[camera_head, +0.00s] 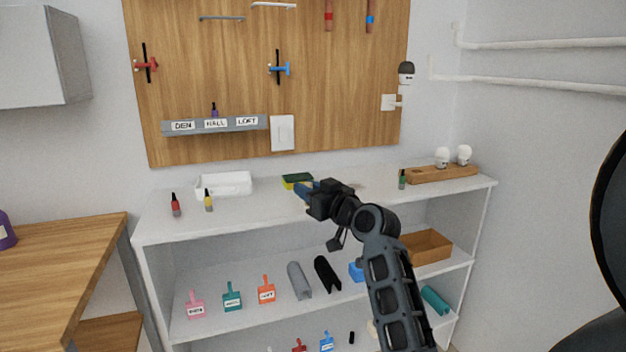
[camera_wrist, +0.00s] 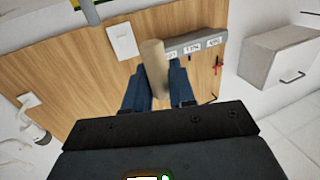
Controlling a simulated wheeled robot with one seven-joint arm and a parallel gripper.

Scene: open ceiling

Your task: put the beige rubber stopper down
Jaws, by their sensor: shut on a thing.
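The beige rubber stopper (camera_wrist: 154,66) is a plain tapered cylinder between the two blue fingers of my gripper (camera_wrist: 158,80) in the wrist view. My gripper is shut on it. In the head view my gripper (camera_head: 304,190) is over the white shelf unit's top (camera_head: 250,212), close to a yellow-and-green sponge (camera_head: 297,180). The stopper is mostly hidden by the fingers there, and I cannot tell whether it touches the top.
A white tray (camera_head: 224,184), a red bottle (camera_head: 176,205) and a yellow bottle (camera_head: 208,200) stand left on the top. A green bottle (camera_head: 402,180) and a wooden block (camera_head: 442,174) with white knobs are right. The wooden pegboard (camera_head: 220,80) rises behind. Free top surface lies left of my gripper.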

